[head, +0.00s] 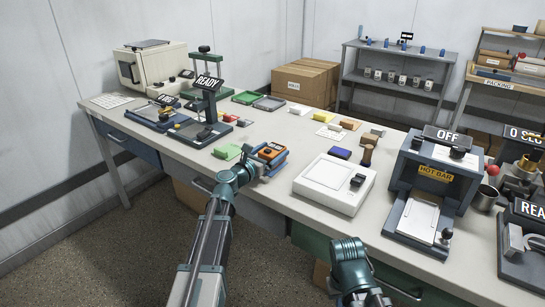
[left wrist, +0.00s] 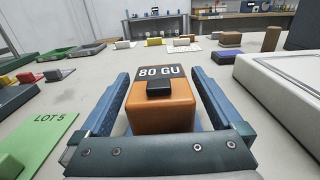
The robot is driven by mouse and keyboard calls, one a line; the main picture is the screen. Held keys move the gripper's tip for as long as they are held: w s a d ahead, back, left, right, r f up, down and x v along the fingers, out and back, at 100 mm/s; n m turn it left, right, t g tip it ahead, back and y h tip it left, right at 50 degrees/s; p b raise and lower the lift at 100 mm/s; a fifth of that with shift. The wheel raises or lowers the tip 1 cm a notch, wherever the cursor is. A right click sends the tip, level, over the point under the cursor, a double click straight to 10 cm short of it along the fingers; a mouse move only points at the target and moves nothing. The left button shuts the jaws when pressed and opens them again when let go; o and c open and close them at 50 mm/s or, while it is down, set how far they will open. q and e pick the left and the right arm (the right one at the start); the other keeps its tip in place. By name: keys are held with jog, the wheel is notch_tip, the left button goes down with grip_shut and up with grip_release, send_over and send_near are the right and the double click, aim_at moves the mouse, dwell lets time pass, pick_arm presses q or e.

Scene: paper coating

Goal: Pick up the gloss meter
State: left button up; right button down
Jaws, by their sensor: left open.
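The gloss meter is an orange block with a dark display reading "80 GU" and a black knob on top. It stands near the front edge of the table in the head view (head: 270,152) and in the middle of the left wrist view (left wrist: 160,108). My left gripper (head: 266,162) is at the meter. In the left wrist view my gripper's (left wrist: 159,80) blue fingers lie along both sides of the meter, open, with narrow gaps showing. The meter's lower part is partly hidden by the gripper. My right gripper cannot be seen; only part of that arm shows.
A green "LOT 5" card (left wrist: 45,122) lies left of the meter. A white flat device (head: 325,190) stands to the right, with a hot bar unit (head: 432,175) beyond it. A black press marked READY (head: 205,110) stands behind left. Several small blocks lie farther back.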

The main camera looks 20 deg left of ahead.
aim_at(272, 148)
pick_arm(q)
jog(key=shift+w, duration=0.1)
grip_shut()
dwell(0.4)
jog(key=shift+r, duration=0.15)
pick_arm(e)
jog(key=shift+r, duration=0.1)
